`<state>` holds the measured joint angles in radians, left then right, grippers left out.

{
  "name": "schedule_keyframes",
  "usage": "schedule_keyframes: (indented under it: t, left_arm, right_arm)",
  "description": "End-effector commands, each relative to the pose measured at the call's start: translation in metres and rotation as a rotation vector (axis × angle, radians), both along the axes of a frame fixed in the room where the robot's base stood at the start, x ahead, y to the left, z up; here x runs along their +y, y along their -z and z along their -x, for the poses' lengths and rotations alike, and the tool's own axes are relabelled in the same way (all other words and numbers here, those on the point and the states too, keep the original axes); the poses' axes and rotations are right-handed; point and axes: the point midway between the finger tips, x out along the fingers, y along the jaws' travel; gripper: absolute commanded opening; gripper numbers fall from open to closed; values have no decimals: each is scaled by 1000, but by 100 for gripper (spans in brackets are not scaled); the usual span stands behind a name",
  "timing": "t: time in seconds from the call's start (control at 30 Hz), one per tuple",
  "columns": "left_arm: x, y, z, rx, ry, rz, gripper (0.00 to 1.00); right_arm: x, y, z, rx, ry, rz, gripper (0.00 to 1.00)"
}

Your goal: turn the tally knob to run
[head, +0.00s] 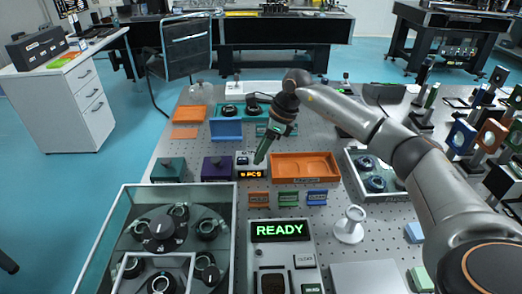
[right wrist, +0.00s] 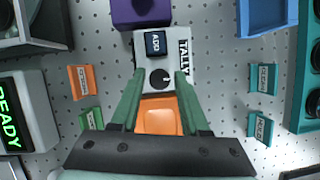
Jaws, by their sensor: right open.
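The tally box (head: 242,160) is a small light-grey unit on the optical table, with an orange "PCS" readout on its front. I cannot read the knob's position. My right gripper (head: 260,158) points down at the box from above. In the right wrist view its green fingers (right wrist: 161,80) are apart, one on each side of the knob. I cannot tell whether they touch it. My left gripper is not in view.
A purple box (head: 216,168) stands left of the tally box and an orange tray (head: 305,168) right of it. A blue bracket (head: 226,130) stands behind. Small label stands (head: 288,198) and a READY panel (head: 281,232) are in front. A glass-walled enclosure (head: 110,240) fills the front left.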

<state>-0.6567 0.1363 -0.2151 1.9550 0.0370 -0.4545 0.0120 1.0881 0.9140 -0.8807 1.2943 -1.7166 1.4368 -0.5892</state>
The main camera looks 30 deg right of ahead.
Motion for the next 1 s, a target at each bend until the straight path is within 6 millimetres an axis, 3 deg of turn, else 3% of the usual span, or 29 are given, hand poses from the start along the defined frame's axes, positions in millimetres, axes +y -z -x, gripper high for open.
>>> schedule_keyframes:
  t: [0.17, 0.6, 0.8, 1.0]
  left_arm:
    - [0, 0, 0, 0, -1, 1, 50]
    - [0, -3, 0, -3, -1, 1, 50]
    - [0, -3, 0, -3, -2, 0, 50]
    - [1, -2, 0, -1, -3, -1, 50]
  right_arm:
    - [-5, -17, 4, -4, 0, 1, 46]
    - [-31, -99, 27, -4, 2, 1, 46]
    - [-35, -114, 31, -1, 0, 0, 46]
    - [-36, -116, 32, -1, 0, -1, 46]
